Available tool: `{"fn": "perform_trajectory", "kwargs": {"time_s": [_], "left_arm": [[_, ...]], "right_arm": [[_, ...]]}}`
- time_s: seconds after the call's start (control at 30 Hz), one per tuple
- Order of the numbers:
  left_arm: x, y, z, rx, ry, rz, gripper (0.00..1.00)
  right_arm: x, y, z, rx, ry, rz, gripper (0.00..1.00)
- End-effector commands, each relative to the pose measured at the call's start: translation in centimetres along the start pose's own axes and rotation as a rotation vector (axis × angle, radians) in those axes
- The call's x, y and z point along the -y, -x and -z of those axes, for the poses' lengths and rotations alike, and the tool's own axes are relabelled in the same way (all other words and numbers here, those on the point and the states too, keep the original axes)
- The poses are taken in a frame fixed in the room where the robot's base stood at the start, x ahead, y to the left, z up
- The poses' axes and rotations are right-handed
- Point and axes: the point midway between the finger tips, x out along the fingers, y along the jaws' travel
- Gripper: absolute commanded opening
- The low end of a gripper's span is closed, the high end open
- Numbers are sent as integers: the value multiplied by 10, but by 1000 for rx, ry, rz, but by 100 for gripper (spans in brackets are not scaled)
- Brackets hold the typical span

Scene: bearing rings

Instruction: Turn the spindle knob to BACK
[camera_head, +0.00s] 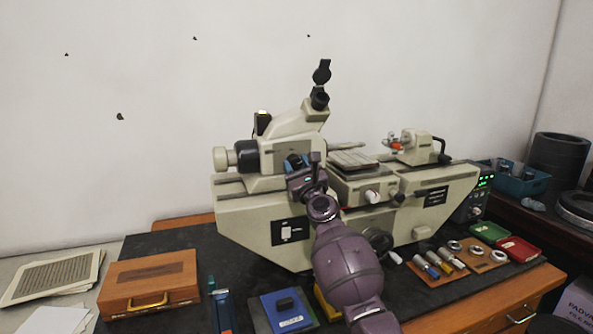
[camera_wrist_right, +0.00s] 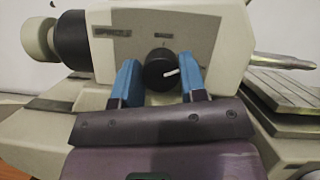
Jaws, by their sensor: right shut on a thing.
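The spindle knob (camera_wrist_right: 159,71) is a round black knob with a white pointer line, on the cream headstock (camera_wrist_right: 215,42) of the measuring machine. Its pointer line points right and slightly up in the right wrist view. My right gripper (camera_head: 297,162) is in front of the headstock, its two blue fingers on either side of the knob, shut on it. A small label (camera_wrist_right: 162,36) above the knob is too small to read. In the head view the knob is mostly hidden by my gripper. My left gripper is not in view.
A ribbed stage (camera_head: 353,160) and tailstock (camera_head: 418,146) are to the right of my gripper. Red (camera_head: 519,249) and green (camera_head: 489,232) trays lie further right.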

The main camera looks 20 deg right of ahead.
Motion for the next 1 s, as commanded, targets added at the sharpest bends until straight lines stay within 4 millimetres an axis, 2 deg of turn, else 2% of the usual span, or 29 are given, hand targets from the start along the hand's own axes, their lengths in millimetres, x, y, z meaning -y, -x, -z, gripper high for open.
{"fn": "perform_trajectory", "kwargs": {"time_s": [0.53,1.0], "left_arm": [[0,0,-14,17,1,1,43],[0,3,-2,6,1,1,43]], "right_arm": [[3,0,0,17,482,-200,15],[4,-1,-2,31,858,-359,15]]}}
